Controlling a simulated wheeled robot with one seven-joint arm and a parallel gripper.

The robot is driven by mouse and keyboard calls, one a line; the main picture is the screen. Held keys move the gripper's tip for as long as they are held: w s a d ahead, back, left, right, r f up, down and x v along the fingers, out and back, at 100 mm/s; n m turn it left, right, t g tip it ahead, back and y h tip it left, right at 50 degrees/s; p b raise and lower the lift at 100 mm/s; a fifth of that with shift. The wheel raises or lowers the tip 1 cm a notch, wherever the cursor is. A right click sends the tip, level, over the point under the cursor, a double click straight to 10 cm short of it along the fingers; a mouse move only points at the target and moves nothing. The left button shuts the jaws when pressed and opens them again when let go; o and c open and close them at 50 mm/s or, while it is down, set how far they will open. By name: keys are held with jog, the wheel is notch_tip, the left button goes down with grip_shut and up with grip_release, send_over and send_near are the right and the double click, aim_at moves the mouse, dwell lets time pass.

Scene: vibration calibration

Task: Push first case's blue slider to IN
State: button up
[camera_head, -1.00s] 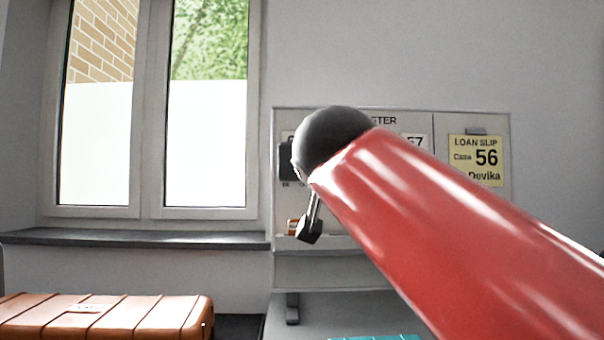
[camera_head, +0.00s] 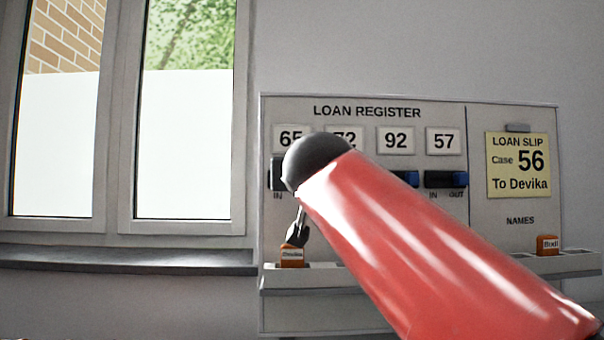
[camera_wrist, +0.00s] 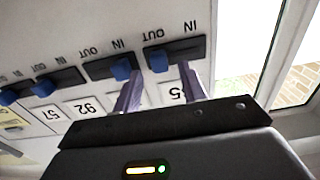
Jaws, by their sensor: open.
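The first case's blue slider (camera_wrist: 157,61) shows upside down in the wrist view, at the OUT end of its dark slot (camera_wrist: 186,48). The number plate below it there is partly covered; in the head view the first plate (camera_head: 288,138) reads 65. My gripper (camera_wrist: 158,69) is open, with its two fingertips apart and the slider between them in the picture. The right finger overlaps the slot's lower edge toward the IN side. Whether either finger touches the slider I cannot tell. In the head view my red arm hides much of the register and the first slider.
The second blue slider (camera_wrist: 121,69) is close beside the left fingertip. Further sliders sit left in the wrist view. The loan register (camera_head: 365,110) also bears a yellow slip (camera_head: 518,165) reading Case 56. A window (camera_head: 185,120) is left.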

jog(key=shift+w+p, duration=0.35)
jog(key=shift+w, duration=1.3)
jog(key=shift+c, duration=0.3)
grip_shut()
